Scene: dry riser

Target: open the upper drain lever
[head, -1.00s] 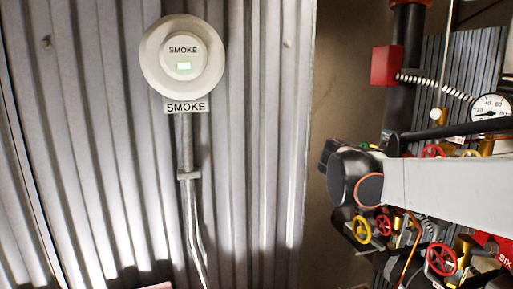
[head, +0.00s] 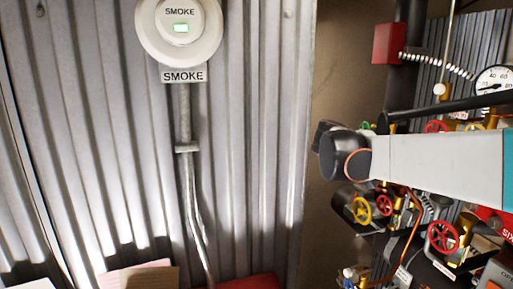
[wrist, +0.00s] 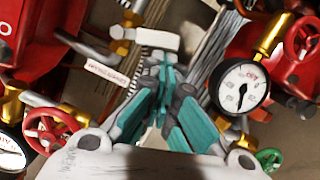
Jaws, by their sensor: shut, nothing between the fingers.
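My gripper (wrist: 163,72) shows in the wrist view with its teal and grey fingers drawn together, empty. Just beyond the fingertips, in the picture, is a pale blocky piece (wrist: 155,39) beside a brass fitting (wrist: 121,46). I cannot tell whether the fingers touch it. A small white label tag (wrist: 107,72) hangs left of the fingers, its text too blurred to read. I cannot pick out the upper drain lever with certainty in either view. In the head view my arm crosses the right side and my gripper cannot be made out.
The wrist view shows a gauge (wrist: 240,87), a red handwheel (wrist: 50,130) and a green handwheel (wrist: 268,159). A smoke detector (head: 180,28) is on the corrugated wall.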

